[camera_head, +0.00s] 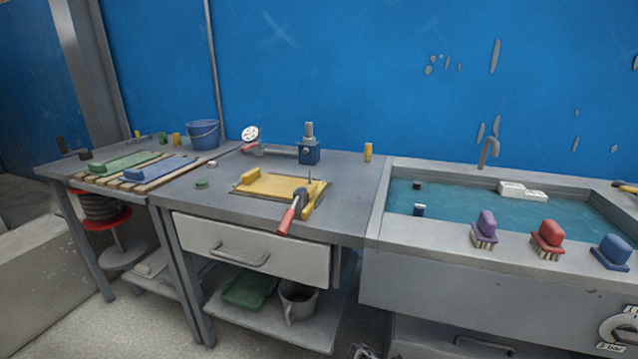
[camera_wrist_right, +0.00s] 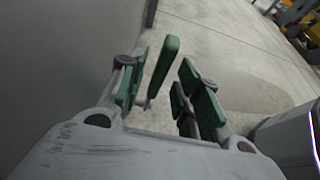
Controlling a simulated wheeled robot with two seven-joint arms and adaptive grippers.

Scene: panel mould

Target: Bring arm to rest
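My right gripper (camera_wrist_right: 163,85) shows in the right wrist view. Its grey fingers with green pads stand apart, and the grey floor shows between them. I see nothing held in it. Neither of my grippers shows in the head view, and my left gripper is in no view. In the head view a yellow panel mould (camera_head: 280,185) lies on the grey workbench (camera_head: 225,205), with a red-handled clamp (camera_head: 292,212) at its front edge.
A water-filled sink (camera_head: 480,205) stands at the right, with purple (camera_head: 486,225), red (camera_head: 548,236) and blue (camera_head: 612,250) brushes on its front ledge. A blue bucket (camera_head: 203,134) stands at the back left.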

